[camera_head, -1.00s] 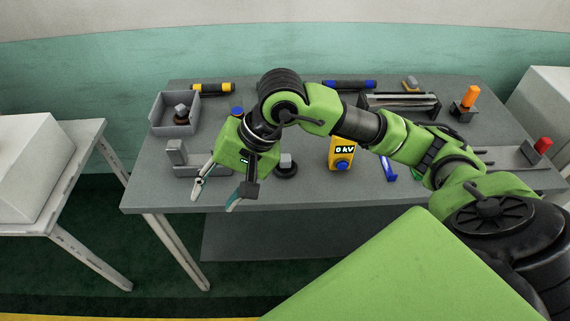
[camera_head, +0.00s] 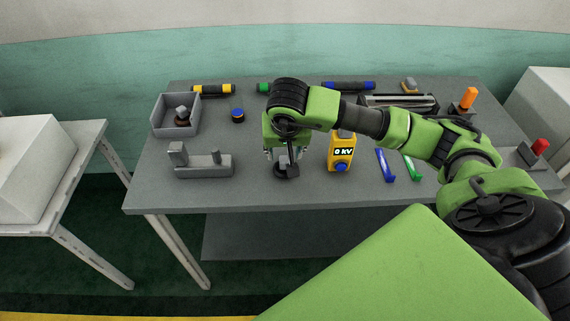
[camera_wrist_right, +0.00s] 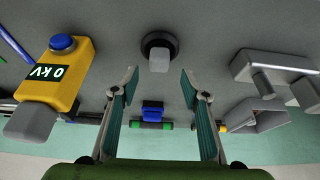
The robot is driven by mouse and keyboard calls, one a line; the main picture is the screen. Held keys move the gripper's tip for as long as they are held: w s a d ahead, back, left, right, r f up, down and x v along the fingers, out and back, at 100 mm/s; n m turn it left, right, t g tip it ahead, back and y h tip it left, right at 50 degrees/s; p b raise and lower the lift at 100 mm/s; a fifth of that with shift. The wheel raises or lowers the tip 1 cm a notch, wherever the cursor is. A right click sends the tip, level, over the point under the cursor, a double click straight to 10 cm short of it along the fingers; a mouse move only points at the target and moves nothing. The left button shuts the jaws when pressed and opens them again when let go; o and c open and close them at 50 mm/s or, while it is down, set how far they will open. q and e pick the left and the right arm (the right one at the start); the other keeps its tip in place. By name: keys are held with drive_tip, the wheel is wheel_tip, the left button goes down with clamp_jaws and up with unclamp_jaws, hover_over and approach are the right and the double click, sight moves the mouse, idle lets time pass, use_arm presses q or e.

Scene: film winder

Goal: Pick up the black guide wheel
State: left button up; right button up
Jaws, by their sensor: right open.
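The black guide wheel (camera_head: 287,174) is a dark disc with a grey knob on top, standing on the grey table near its front edge. In the right wrist view it shows at the top centre (camera_wrist_right: 157,44), knob toward me. My right gripper (camera_head: 282,156) points down over it and partly hides it in the head view. In the wrist view the fingers (camera_wrist_right: 160,82) are spread, with the knob just beyond and between their tips, apparently untouched. A similar dark wheel with a grey knob (camera_head: 182,116) sits in the grey bin (camera_head: 157,127). My left gripper is not in view.
A yellow meter (camera_head: 341,152) reading "0 kV" stands to the right of the wheel. A grey bracket (camera_head: 204,167) stands to the left. Blue (camera_head: 384,165) and green (camera_head: 412,167) tools lie farther right.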

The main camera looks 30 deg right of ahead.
sight(285, 159)
drive_tip(key=shift+f+p, duration=0.3)
drive_tip(key=shift+f, duration=0.05)
drive_tip(key=p+x, duration=0.1)
drive_tip(key=x, duration=0.2)
drive_tip(key=shift+w+d+f, duration=0.1)
drive_tip(key=shift+d+f, duration=0.05)
drive_tip(key=shift+f, duration=0.15)
drive_tip(key=shift+w+d+f, duration=0.1)
drive_tip(key=shift+w+f, duration=0.05)
drive_tip(key=shift+f, duration=0.2)
drive_tip(key=shift+c, duration=0.4)
clamp_jaws()
